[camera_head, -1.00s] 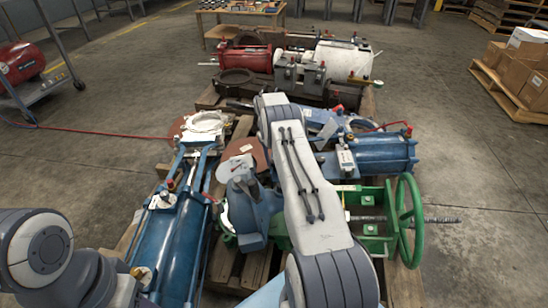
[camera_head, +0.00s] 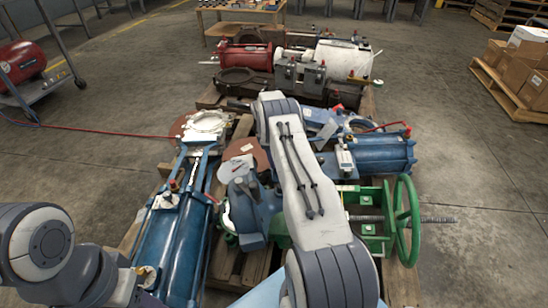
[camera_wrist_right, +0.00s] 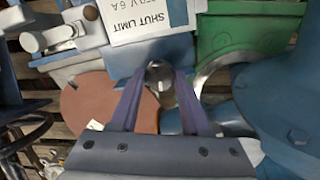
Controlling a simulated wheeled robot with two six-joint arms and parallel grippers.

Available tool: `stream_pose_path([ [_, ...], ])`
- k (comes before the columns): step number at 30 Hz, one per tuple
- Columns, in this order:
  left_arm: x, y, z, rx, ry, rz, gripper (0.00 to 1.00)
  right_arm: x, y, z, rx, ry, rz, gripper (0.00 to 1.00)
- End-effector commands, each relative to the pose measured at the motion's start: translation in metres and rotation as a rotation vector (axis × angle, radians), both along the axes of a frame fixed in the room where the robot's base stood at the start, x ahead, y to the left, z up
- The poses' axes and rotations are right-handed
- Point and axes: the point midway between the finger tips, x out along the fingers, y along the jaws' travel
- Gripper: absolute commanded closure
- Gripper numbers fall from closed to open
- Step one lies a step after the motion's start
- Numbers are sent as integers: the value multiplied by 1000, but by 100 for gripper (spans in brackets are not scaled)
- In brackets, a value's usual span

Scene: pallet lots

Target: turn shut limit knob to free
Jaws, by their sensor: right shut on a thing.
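In the right wrist view, a white label reading SHUT LIMIT (camera_wrist_right: 152,20) sits on a blue housing. Just below it is a small round silver knob (camera_wrist_right: 159,70). My right gripper (camera_wrist_right: 158,82) is shut on this knob, with one purple finger on each side of it. The knob's pointer or marks cannot be made out. In the head view my right arm covers the gripper and the knob. My left arm shows at the lower left of the head view, but its gripper is not in view.
A green handwheel (camera_head: 404,222) with a threaded stem stands right of my right arm. Blue cylinders (camera_head: 178,240) lie on the wooden pallet to the left. A red cylinder (camera_head: 246,57) lies at the back. Bare concrete floor surrounds the pallet.

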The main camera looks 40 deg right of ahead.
Motion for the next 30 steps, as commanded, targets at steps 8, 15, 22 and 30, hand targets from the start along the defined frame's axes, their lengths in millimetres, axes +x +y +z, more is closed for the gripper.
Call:
stream_pose_path([
  [8, 0, 0, 3, 0, 0, 0, 50, 1, 0, 1, 3, 3, 88, 100],
  [15, 0, 0, 4, 0, 0, 0, 50, 1, 0, 0, 4, 3, 105, 100],
  [22, 0, 0, 4, 0, 0, 0, 50, 1, 0, 0, 5, 2, 104, 100],
  [30, 0, 0, 4, 0, 0, 0, 50, 1, 0, 0, 6, 4, 103, 24],
])
